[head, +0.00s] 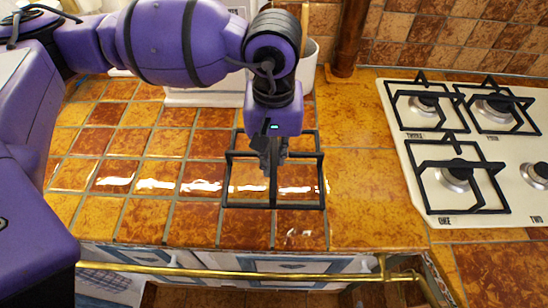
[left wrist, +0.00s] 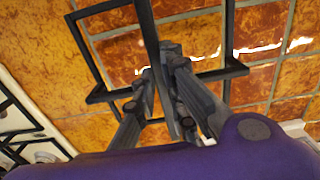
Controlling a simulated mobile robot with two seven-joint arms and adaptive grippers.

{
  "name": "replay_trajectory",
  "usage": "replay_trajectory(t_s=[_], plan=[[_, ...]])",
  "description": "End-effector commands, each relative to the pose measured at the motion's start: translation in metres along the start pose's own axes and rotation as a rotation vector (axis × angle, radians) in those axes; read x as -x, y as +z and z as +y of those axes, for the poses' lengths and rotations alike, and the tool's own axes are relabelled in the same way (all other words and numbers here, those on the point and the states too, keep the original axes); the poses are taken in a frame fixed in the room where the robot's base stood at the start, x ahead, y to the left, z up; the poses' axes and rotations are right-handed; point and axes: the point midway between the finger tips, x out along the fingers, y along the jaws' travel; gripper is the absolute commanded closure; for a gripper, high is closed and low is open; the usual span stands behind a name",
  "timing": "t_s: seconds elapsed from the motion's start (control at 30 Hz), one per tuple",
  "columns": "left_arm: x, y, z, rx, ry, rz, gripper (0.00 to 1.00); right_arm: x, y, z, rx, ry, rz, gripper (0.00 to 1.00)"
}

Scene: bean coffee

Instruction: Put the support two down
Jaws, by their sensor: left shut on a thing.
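Support two (head: 250,206), a black square frame with crossing bars, is at the tiled counter's right part, left of the stove. My left gripper (head: 272,158) points down and is shut on a bar near the frame's middle. The left wrist view also shows the gripper (left wrist: 166,65) closed around that bar of the support (left wrist: 79,42). The frame looks roughly level; I cannot tell whether it touches the tiles. The burner marked TWO (head: 537,174) is bare, at the stove's front right, partly cut off by the picture edge. My right gripper is not in view.
The white stove (head: 420,200) has black supports on the burners ONE (head: 455,177), THREE (head: 424,104) and the back right one (head: 494,107). A brass rail (head: 230,275) runs along the counter front. A brown pole (head: 347,40) stands at the back. Plain counter (head: 365,190) lies clear before the stove.

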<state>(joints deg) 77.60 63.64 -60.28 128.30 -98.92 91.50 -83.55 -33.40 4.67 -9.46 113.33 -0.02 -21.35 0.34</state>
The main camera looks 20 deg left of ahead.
Motion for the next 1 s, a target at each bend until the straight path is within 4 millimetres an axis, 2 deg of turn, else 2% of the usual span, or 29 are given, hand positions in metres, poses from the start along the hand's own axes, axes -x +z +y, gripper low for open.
replay_trajectory(t_s=[0.1, 0.3, 0.67, 0.7, 0.83, 1.0], plan=[[-0.009, -0.004, -0.008, 0.003, -0.003, -0.001, 1.00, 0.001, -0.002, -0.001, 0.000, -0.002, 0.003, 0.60], [-0.036, -0.003, -0.006, 0.001, -0.001, -0.002, 1.00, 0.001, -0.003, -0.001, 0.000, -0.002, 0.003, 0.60], [-0.042, -0.003, -0.006, 0.001, 0.000, -0.002, 1.00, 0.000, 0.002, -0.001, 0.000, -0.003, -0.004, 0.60], [-0.043, -0.003, -0.007, 0.001, -0.001, -0.003, 0.88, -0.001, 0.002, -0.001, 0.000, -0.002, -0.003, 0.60], [-0.042, -0.003, -0.007, 0.001, -0.001, -0.002, 0.71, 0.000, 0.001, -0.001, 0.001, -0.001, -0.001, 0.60], [-0.042, -0.003, -0.007, 0.001, -0.001, -0.002, 0.71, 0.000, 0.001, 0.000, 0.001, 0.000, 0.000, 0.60]])
